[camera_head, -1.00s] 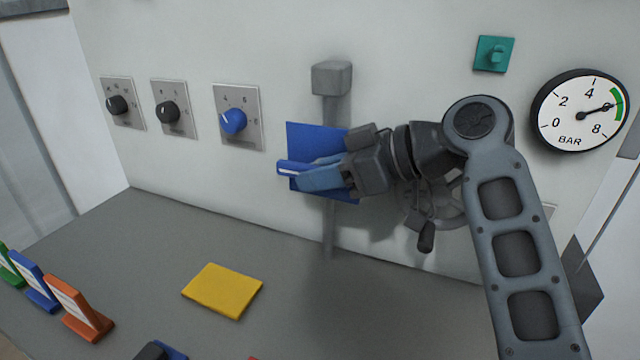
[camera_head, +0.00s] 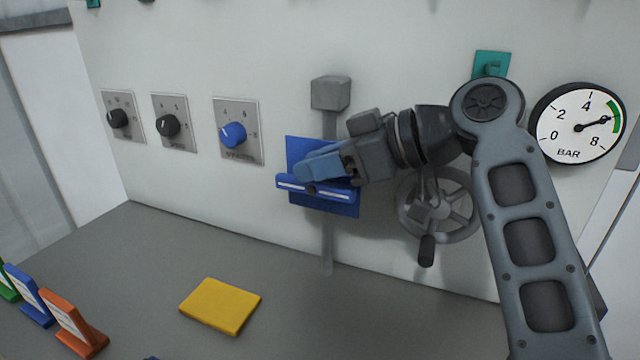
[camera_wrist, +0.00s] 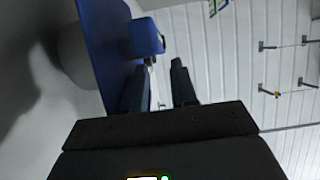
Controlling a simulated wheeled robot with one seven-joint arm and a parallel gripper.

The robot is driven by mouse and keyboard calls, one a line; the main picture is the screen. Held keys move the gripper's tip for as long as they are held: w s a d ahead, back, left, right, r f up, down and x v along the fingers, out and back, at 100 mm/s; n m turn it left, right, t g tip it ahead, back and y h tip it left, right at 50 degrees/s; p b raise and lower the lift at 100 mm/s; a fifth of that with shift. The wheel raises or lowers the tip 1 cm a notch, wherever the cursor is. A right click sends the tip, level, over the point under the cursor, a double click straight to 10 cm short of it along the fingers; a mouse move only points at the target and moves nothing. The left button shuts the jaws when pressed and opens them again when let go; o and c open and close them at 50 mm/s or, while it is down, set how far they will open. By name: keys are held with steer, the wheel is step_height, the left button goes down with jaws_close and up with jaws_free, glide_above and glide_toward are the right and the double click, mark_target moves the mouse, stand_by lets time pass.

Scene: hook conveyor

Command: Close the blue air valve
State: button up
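The blue air valve is a blue square plate (camera_head: 340,209) on a grey vertical pipe (camera_head: 328,240), with a blue bar handle (camera_head: 290,185) bearing a white stripe. The handle lies nearly level across the plate and pipe, tilted slightly down to the right. My gripper (camera_head: 305,170) reaches in from the right, just above the handle and in front of the plate; whether it touches cannot be told. In the wrist view, my gripper (camera_wrist: 162,68) has its two fingers apart with a clear gap between them. A blue block (camera_wrist: 146,37), seemingly part of the valve, shows beyond the left finger.
A grey handwheel (camera_head: 440,205) is on the wall right of the valve, behind my arm. A pressure gauge (camera_head: 580,125) is at the right. A blue knob (camera_head: 232,134) is left of the valve. A yellow pad (camera_head: 220,306) lies on the grey bench, with clear surface around it.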

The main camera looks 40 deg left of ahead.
steer(key=s+r+v, duration=0.1)
steer(key=s+v, duration=0.1)
steer(key=v, duration=1.1)
steer(key=shift+s+r, duration=0.35)
steer(key=shift+r, duration=0.05)
steer(key=shift+d, duration=0.1)
